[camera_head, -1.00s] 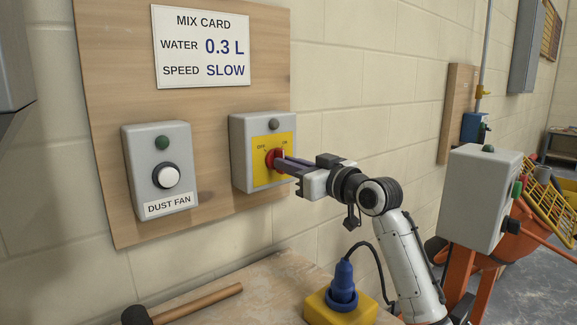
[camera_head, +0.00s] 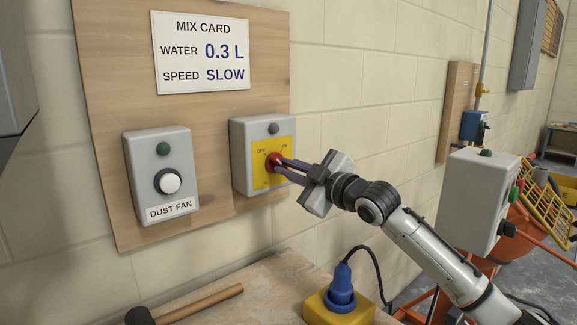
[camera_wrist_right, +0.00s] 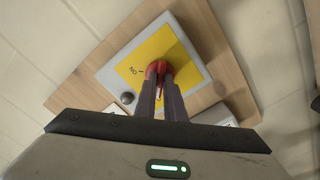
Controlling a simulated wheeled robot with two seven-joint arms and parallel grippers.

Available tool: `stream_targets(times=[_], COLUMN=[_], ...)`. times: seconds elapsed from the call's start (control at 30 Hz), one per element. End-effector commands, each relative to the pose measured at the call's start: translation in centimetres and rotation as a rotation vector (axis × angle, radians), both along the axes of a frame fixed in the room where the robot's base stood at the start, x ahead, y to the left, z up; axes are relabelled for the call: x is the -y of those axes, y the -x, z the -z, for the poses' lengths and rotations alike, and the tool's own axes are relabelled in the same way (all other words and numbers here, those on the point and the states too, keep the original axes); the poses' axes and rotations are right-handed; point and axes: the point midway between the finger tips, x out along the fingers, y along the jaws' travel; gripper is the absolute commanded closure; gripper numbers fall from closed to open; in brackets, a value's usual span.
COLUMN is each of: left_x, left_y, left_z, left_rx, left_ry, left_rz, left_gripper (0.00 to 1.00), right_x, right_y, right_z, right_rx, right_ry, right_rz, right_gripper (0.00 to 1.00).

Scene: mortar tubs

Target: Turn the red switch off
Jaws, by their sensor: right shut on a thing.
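The red switch (camera_head: 273,161) is a rotary knob on a yellow plate marked OFF at left and ON at right, on a grey box (camera_head: 240,160) on the wooden board. My right gripper (camera_head: 279,164) comes in from the right and is shut on the red switch. In the right wrist view the two fingers of my right gripper (camera_wrist_right: 161,80) close on the red switch (camera_wrist_right: 156,66); ON shows beside it and the plate looks turned in the picture. The fingers hide part of the switch. My left gripper is not in view.
A DUST FAN box (camera_head: 141,170) with a white button is to the left on the board. A mix card (camera_head: 200,50) hangs above. Below are a ledge with a wooden-handled tool (camera_head: 205,302) and a blue plug (camera_head: 342,285). A grey control box (camera_head: 477,200) stands at right.

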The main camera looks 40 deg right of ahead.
Motion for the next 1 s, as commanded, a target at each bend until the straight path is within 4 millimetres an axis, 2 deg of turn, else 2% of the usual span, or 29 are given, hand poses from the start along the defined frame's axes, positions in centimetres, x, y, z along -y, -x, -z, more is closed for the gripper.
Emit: stream_targets(times=[0.57,0.6,0.7,1.0], left_x=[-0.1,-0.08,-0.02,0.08], left_y=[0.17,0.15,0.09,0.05], left_z=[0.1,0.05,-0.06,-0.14], left_rx=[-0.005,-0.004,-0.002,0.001], left_ry=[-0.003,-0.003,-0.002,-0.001], left_rz=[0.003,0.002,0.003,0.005], left_gripper=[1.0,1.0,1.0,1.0], right_x=[-0.14,-0.13,-0.1,-0.03], right_y=[0.0,0.0,0.0,0.1], right_z=[0.1,0.11,0.08,0.06], right_rx=[0.001,0.001,0.001,0.002], right_ry=[0.034,0.034,0.033,0.031], right_rz=[-0.001,-0.001,-0.001,0.0], right_gripper=[1.0,0.86,0.72,0.72])
